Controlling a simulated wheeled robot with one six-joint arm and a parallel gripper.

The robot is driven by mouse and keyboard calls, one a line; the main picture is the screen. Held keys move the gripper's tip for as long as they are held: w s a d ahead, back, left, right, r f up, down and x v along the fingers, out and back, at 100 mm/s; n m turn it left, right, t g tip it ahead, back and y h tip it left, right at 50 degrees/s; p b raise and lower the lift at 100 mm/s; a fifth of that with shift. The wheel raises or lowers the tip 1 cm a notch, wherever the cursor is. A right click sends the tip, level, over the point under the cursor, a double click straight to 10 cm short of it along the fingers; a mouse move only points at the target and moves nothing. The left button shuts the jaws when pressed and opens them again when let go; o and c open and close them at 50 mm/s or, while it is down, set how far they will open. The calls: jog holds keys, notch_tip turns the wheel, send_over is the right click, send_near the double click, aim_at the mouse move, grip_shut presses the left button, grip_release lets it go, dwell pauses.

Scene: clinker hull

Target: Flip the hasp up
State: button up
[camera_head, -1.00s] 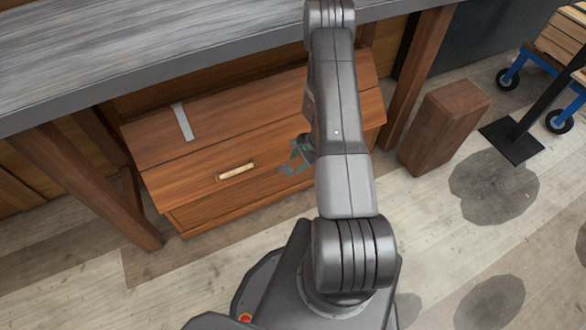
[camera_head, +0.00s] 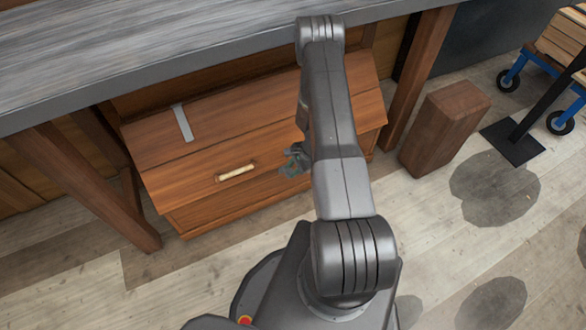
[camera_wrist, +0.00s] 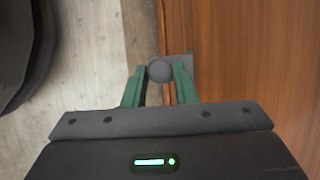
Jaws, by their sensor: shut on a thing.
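The wooden chest (camera_head: 200,195) stands under the workbench, lid closed. In the wrist view a grey hasp (camera_wrist: 160,71), with a round knob and a flat plate, sits at the chest's edge between my green fingertips. My gripper (camera_head: 292,160) is at the right part of the chest's front; in the wrist view my gripper (camera_wrist: 159,80) is shut on the hasp. The head view does not show this hasp clearly, as my gripper and arm cover it.
The workbench top (camera_head: 150,55) overhangs behind, with a wooden leg (camera_head: 415,80) to the right. A wooden block (camera_head: 445,128) stands right of the chest. The floor in front is clear.

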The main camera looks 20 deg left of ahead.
jog(key=shift+r, duration=0.15)
jog(key=shift+w+a+r+g+h+p, duration=0.25)
jog(key=shift+a+r+g+h+p, duration=0.1)
jog(key=shift+g+h, duration=0.4)
jog(key=shift+w+a+r+m+g+h+b, duration=0.2)
jog(key=shift+w+a+m+g+h+b, duration=0.05)
jog(key=shift+g+h+b, duration=0.35)
jog(key=shift+w+a+r+m+g+h+b, duration=0.15)
jog(key=shift+w+a+m+g+h+b, duration=0.2)
jog(key=shift+b, duration=0.3)
jog(key=shift+w+a+r+g+h+b, duration=0.1)
jog(key=shift+r+g+h+b, duration=0.25)
jog(key=shift+h+b, duration=0.3)
jog(key=o, duration=1)
jog(key=shift+r, duration=0.1)
jog(key=p+v, duration=0.1)
jog(key=v, duration=1.2)
jog(key=shift+w+r+p, duration=0.25)
jog(key=shift+p, duration=0.05)
